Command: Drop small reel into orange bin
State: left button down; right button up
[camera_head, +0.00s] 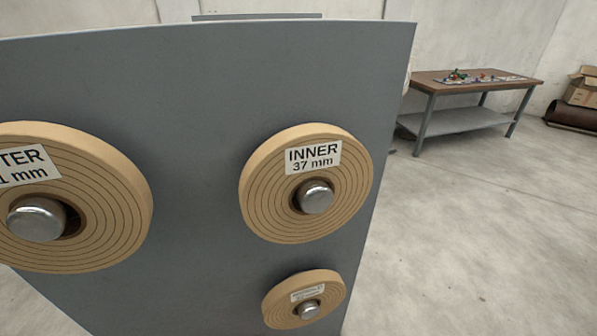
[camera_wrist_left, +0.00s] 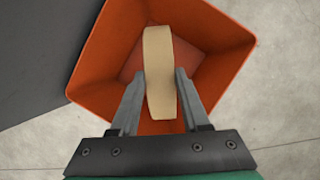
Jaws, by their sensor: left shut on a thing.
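In the left wrist view my left gripper (camera_wrist_left: 160,103) is shut on the small reel (camera_wrist_left: 158,60), a narrow tan roll seen edge-on between the two fingers. The orange bin (camera_wrist_left: 226,40) is behind the reel and fingers in that view, its open top facing the camera. The reel shows against the bin's inside; how high it is above the bin's floor I cannot tell. The head view shows neither the bin nor either gripper.
A grey panel (camera_head: 200,90) fills much of the head view. It carries a reel labelled INNER 37 mm (camera_head: 262,190), a larger reel (camera_head: 110,215) at left and a smaller reel (camera_head: 280,306) below. A table (camera_head: 445,84) stands at the back right, with clear floor before it.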

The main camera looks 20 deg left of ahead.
pick_arm(q)
jog(key=shift+c, duration=1.5)
grip_release()
jog(key=p+v, duration=0.7)
jog(key=v, duration=0.4)
jog(key=shift+r, duration=0.3)
jog(key=shift+s, duration=0.15)
